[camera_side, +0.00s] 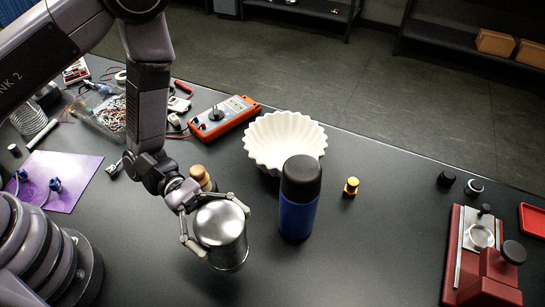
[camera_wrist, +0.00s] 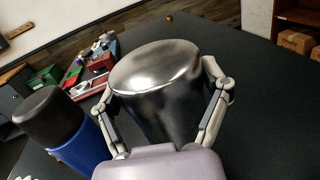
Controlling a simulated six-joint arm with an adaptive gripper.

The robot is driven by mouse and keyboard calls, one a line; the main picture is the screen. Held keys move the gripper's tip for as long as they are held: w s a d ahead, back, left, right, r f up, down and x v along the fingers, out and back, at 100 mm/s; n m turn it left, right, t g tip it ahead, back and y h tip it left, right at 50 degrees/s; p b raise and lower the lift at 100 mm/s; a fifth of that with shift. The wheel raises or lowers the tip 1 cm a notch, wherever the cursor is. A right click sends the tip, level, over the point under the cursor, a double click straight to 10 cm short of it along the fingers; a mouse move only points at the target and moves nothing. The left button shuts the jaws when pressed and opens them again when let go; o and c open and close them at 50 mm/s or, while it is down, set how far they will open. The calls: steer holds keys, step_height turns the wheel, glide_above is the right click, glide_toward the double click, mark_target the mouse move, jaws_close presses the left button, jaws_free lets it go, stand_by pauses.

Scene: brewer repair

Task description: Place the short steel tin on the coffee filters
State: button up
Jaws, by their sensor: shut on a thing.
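The short steel tin (camera_side: 222,226) is held in my gripper (camera_side: 213,236), with a finger on each side of it. It looks a little tilted and raised over the dark table in the side view. In the wrist view the tin (camera_wrist: 158,85) fills the middle, between the two fingers of my gripper (camera_wrist: 165,105). The coffee filters (camera_side: 284,138), a white fluted stack, stand on the table behind and to the right of the tin in the side view. The tin is apart from them. The filters cannot be made out in the wrist view.
A blue bottle with a black lid (camera_side: 299,200) stands between the tin and the filters' front right; it also shows in the wrist view (camera_wrist: 62,130). An orange multimeter (camera_side: 224,118) lies left of the filters. A small yellow part (camera_side: 351,186) and a red machine (camera_side: 482,260) are rightward.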

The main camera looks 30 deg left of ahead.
steer(key=w+a+r+n+t, duration=0.3)
steer(key=w+a+r+t, duration=0.25)
steer(key=w, duration=0.35)
steer(key=w+a+r+n+t, duration=0.35)
steer(key=w+a+r, duration=0.2)
steer(key=w, duration=0.45)
steer(key=shift+t, duration=0.5)
steer(key=shift+w+d+f, duration=1.2)
steer(key=shift+w+f, duration=0.8)
steer(key=shift+w+d+f, duration=1.15)
steer(key=shift+w+f, duration=0.85)
steer(key=shift+f, duration=0.05)
steer(key=shift+w+d+f, duration=1.2)
steer(key=shift+w+f, duration=0.8)
steer(key=o, duration=1.2)
steer(key=shift+f, duration=0.15)
